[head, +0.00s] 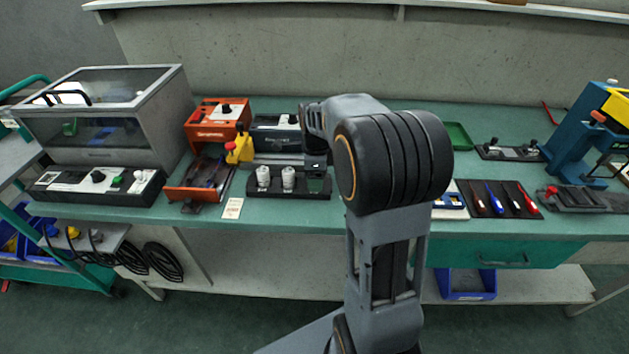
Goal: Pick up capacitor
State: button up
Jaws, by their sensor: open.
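Two small whitish cylinders, which look like capacitors, stand upright in a black holder (262,193) near the bench's front edge: a left cylinder (263,176) and a right cylinder (288,178). My gripper (316,165) points down over the right part of the holder, just right of the right cylinder. It is open. Its fingers are small and dark here, and I cannot tell whether anything is between them. My arm hides part of the bench behind and to the right of the gripper.
An orange fixture (217,118) with a yellow part (240,147) stands left of the holder. A grey device (278,134) is behind it. A clear-sided cabinet (100,115) stands far left. Screwdrivers (495,198) lie in a tray on the right, near a blue press (570,135).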

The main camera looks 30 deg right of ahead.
jog(key=shift+f, duration=0.15)
jog(key=c, duration=1)
jog(key=shift+r, duration=0.5)
notch_tip(320, 180, up, 2)
jog(key=shift+r+p, duration=0.1)
jog(key=shift+p, duration=0.25)
jog(key=shift+s+a+r+p, duration=0.6)
jog(key=shift+s+r+p, duration=0.3)
jog(key=shift+s+r, duration=1.5)
jog(key=shift+s+a+r+p, duration=0.65)
jog(key=shift+s+r+p, duration=0.25)
jog(key=shift+s+r, duration=1.45)
jog(key=shift+s+a+r+p, duration=0.6)
jog(key=shift+s+r+p, duration=0.3)
jog(key=shift+s+r, duration=1.45)
